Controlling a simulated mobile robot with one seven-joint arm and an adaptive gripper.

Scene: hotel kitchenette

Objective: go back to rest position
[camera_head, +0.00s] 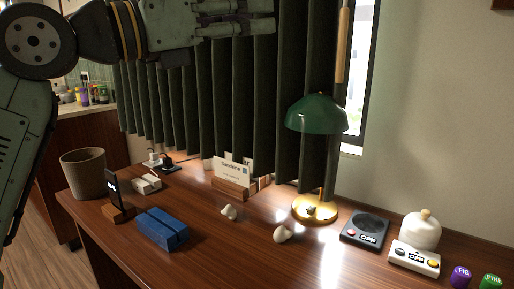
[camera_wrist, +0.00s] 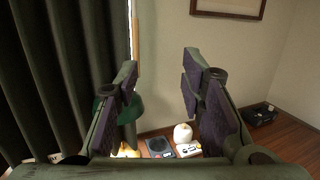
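My gripper (camera_head: 236,17) is at the top of the head view, raised well above the desk in front of the dark green curtain. In the wrist view its two fingers (camera_wrist: 160,95) stand apart with nothing between them. The gripper is open and empty, and touches nothing on the desk. My arm reaches in from the left of the head view.
Curtains (camera_head: 220,90) hang behind.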

